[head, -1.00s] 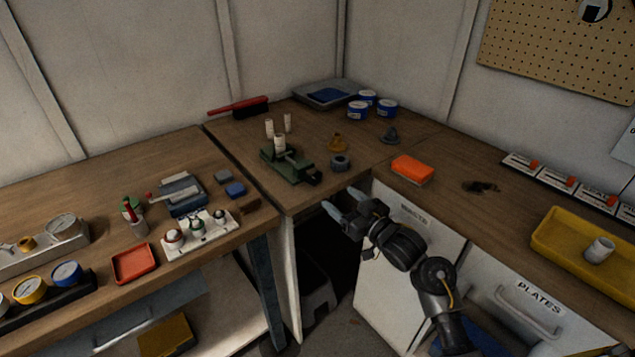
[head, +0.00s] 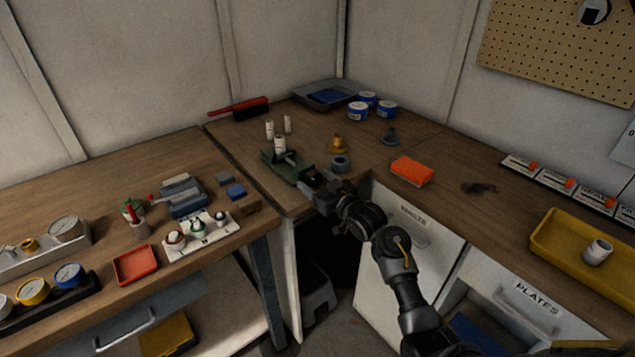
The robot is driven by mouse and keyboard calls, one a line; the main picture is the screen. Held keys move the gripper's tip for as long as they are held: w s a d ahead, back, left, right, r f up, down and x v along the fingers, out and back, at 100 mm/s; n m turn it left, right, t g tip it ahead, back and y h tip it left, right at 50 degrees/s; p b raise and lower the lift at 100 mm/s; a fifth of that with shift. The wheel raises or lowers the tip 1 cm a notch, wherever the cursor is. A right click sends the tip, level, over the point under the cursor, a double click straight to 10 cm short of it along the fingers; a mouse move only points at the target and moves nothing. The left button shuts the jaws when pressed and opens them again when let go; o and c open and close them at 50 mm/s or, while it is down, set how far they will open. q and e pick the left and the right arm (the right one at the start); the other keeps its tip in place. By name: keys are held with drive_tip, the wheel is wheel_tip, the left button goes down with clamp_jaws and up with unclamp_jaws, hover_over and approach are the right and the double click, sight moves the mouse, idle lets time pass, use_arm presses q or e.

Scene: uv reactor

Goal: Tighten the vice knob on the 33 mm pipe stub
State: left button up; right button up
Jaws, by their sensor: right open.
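The green vice (head: 281,165) stands on the corner bench. A pale pipe stub (head: 280,146) is upright in it, and two more pale stubs (head: 288,124) stand just behind. The vice's dark knob, at its front right end, is mostly hidden by my right gripper (head: 310,183). The right gripper is open, with its fingers at the knob; I cannot tell whether they touch it. My left gripper is not in view.
A grey ring (head: 340,163) lies close to the right of the vice, near my right wrist. A brass-coloured part (head: 337,142) and an orange block (head: 411,171) are farther off. The bench's front edge lies below the right gripper.

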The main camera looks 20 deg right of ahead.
drive_tip(key=c, duration=1)
drive_tip(key=m+p, duration=0.2)
drive_tip(key=p, duration=0.1)
drive_tip(key=shift+r, duration=0.3)
drive_tip(key=shift+f+m+p, duration=0.2)
drive_tip(key=shift+m+p, duration=0.4)
drive_tip(key=shift+m, duration=0.1)
drive_tip(key=shift+f, duration=0.1)
drive_tip(key=o, duration=1)
drive_tip(key=shift+s, duration=0.15)
drive_tip(key=b+v, duration=0.1)
drive_tip(key=v, duration=0.9)
drive_tip(key=shift+s, duration=0.3)
